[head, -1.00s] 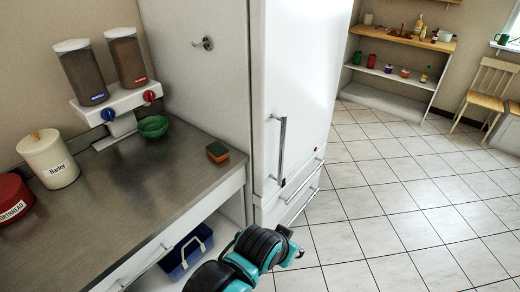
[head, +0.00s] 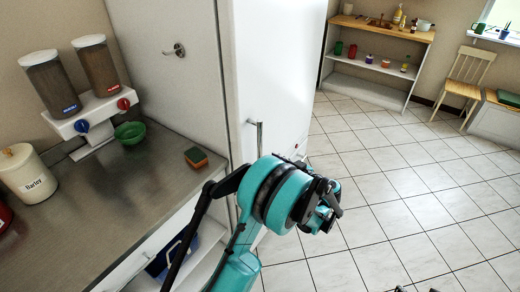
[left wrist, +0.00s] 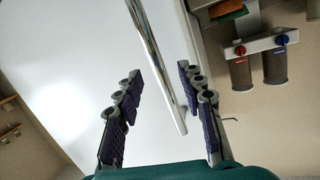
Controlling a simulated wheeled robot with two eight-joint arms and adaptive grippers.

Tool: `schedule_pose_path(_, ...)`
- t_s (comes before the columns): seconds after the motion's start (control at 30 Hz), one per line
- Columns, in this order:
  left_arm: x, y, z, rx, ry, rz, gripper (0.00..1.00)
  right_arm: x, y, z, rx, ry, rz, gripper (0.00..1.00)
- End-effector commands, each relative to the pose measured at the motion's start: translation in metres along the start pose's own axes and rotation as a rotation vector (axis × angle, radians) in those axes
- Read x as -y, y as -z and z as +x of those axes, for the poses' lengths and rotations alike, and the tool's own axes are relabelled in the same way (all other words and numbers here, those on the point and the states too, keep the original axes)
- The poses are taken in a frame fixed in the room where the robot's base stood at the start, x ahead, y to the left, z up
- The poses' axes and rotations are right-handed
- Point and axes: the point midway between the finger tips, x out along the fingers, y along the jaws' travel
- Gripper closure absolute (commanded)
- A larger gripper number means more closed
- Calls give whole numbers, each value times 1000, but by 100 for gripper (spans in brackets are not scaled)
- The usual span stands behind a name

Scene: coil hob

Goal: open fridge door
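The white fridge (head: 275,70) stands behind the steel counter, and its door looks shut. Its upright metal handle (head: 259,137) shows in the head view, with its lower part hidden behind my left arm. My left gripper (head: 326,205) is in front of the door, to the right of the handle in the picture. In the left wrist view my left gripper (left wrist: 160,110) is open, and the handle bar (left wrist: 158,65) runs between its two fingers in the picture. I see no finger touching it. Two small dark tips at the head view's bottom edge may be my right gripper (head: 416,290).
The counter (head: 110,205) holds a dispenser (head: 90,112), a green bowl (head: 130,133), a sponge (head: 196,157) and a barley jar (head: 28,173). A blue bin (head: 165,258) sits under it. The tiled floor (head: 400,210) to the right is clear. A shelf (head: 375,75) and chair (head: 465,85) stand farther back.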

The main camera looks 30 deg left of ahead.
Motion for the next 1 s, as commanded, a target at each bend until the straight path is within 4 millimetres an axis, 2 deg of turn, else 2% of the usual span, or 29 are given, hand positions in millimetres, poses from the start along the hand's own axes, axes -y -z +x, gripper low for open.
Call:
schedule_pose_path(0.07, -8, -5, 0, -68, 25, -60, 61, 0, 2, -3, 0, 0, 0, 60)
schedule_pose_path(0.27, -12, -10, 0, -160, 51, -143, 61, 0, 3, -4, 0, 0, 0, 60)
schedule_pose_path(0.37, -11, -10, 9, -168, 55, -152, 61, 0, 2, -2, 0, 0, 0, 60)
schedule_pose_path(0.7, -7, -2, 62, -166, 54, -150, 61, 0, -6, 8, 0, 0, 0, 60)
schedule_pose_path(0.83, -7, 0, 72, -166, 53, -149, 61, 0, -7, 10, 0, 0, 0, 60)
schedule_pose_path(1.0, -7, 2, 75, -165, 52, -149, 61, 0, -7, 10, 0, 0, 0, 60)
